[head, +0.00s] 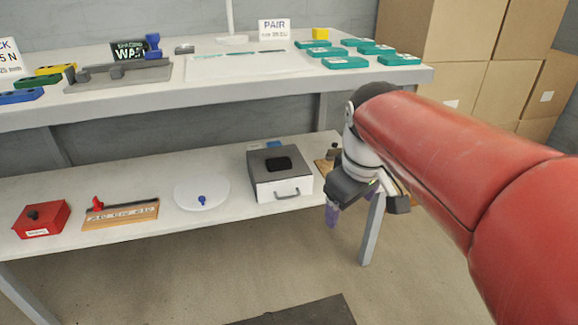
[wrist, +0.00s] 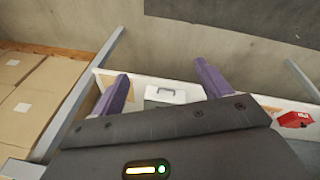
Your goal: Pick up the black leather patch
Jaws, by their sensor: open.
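A small black leather patch (head: 279,164) lies flat on top of a grey metal box (head: 290,189) with a front handle, on the lower shelf. My gripper (head: 346,202) is to the right of the box in the head view, in front of the shelf's right end and apart from the patch. In the wrist view, my gripper (wrist: 162,76) has its two purple fingers spread wide with nothing between them. The handled box (wrist: 180,96) shows beyond the fingers there. I cannot make out the patch in the wrist view.
The lower shelf (head: 120,184) also holds a white disc (head: 188,193), a wooden block with a red lever (head: 121,213) and a red box (head: 41,219). Cardboard boxes (head: 487,90) stand right. Floor in front is mostly clear.

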